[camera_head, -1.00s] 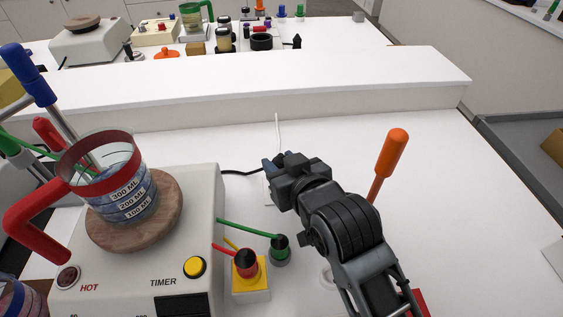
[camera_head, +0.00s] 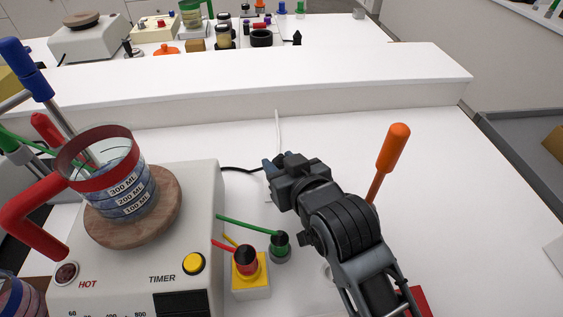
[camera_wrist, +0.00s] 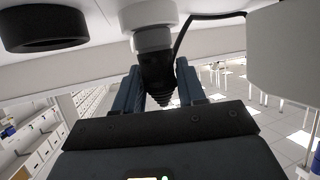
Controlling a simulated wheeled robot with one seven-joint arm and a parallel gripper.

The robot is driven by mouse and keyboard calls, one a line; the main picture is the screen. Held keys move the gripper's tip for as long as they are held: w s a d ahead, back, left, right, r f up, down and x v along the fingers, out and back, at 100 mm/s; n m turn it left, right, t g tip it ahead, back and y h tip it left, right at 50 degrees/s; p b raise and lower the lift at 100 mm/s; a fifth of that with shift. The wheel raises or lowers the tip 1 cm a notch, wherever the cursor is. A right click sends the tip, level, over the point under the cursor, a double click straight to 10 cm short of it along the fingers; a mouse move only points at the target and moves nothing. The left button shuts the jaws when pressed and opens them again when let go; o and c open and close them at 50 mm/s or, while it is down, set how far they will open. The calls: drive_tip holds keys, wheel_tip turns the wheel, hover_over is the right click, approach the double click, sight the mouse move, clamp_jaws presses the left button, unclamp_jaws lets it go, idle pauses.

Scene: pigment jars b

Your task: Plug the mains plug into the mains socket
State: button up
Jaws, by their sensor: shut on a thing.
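My gripper (camera_head: 270,166) is low over the white bench, right of the hotplate. In the wrist view its two fingers (camera_wrist: 158,88) are shut on the black mains plug (camera_wrist: 159,72), which has a ribbed tapering end. A grey collar (camera_wrist: 152,41) lies beyond the plug, against a round white piece (camera_wrist: 147,14) that looks like the mains socket. I cannot tell whether the pins are in it. In the head view my gripper hides the plug and most of the socket area. A black cable (camera_head: 238,170) runs from the hotplate to behind my gripper.
The hotplate (camera_head: 200,225) with a beaker (camera_head: 125,185) stands at left. An orange-handled tool (camera_head: 393,148) stands right. A white cord (camera_head: 278,130) runs behind.

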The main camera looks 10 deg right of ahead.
drive_tip(key=shift+f+b, duration=0.45)
drive_tip(key=shift+f, duration=0.3)
drive_tip(key=o, duration=1.1)
drive_tip(key=shift+o, duration=0.2)
drive_tip(key=shift+b+v, duration=0.4)
drive_tip(key=shift+v, duration=3.5)
